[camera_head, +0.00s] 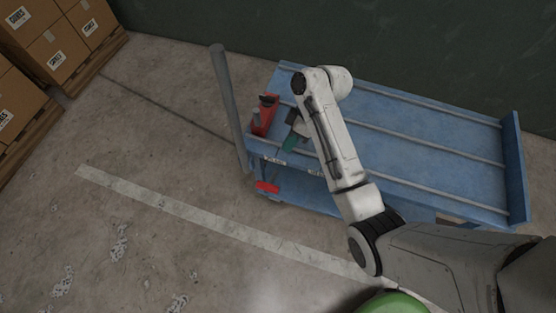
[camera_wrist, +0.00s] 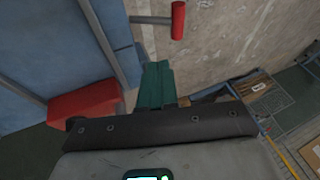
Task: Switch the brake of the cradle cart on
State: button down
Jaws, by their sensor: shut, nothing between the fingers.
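The blue cradle cart (camera_head: 420,140) stands against the dark wall. A red lever grip (camera_head: 267,187) sticks out low at the cart's left end. In the wrist view the red grip (camera_wrist: 178,20) sits crosswise on a grey bar. A red block with a grey knob (camera_head: 265,115) is on the cart's top left corner; its red body (camera_wrist: 85,103) shows left of the fingers. My gripper (camera_head: 290,143), with green fingers, is shut and empty over the cart's left front edge, above and right of the lever. In the wrist view the fingers (camera_wrist: 158,85) are together, apart from the lever.
A grey upright bar (camera_head: 230,105) rises at the cart's left end. Stacked cartons (camera_head: 55,50) on pallets stand at the upper left. Floor left of the cart is open, crossed by a pale line (camera_head: 190,212). A mesh-like structure (camera_wrist: 265,95) shows right in the wrist view.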

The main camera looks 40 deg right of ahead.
send_near(268, 183)
notch_tip(268, 183, down, 3)
jog(key=w, duration=0.3)
jog(key=shift+s+a+f, duration=1.1)
jog(key=shift+a+f, duration=0.15)
jog(key=shift+f, duration=0.05)
